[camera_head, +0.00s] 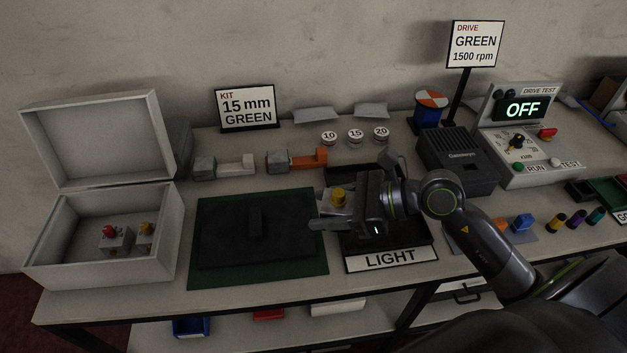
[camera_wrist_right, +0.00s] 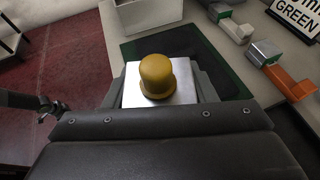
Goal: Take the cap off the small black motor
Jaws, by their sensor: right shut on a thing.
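My right gripper (camera_head: 334,208) is shut on a silver block (camera_head: 331,201) with a yellow cap (camera_head: 338,192) on top. It is over the left part of the black LIGHT tray (camera_head: 420,237). In the right wrist view the yellow cap (camera_wrist_right: 157,75) stands upright on the silver block (camera_wrist_right: 132,92), between the dark fingers. The cap itself is not gripped. No motor that is plainly small and black can be told apart; the held block looks silver. A dark arm part at the left of the wrist view may be my left gripper (camera_wrist_right: 50,110); its jaws are unclear.
A green mat with a black pad (camera_head: 217,237) lies left of the tray. An open white box (camera_head: 70,277) holds blocks with red and yellow tops. Grey and orange clamps (camera_head: 297,159) lie behind. A black machine (camera_head: 458,160) and drive-test panel (camera_head: 535,150) stand right.

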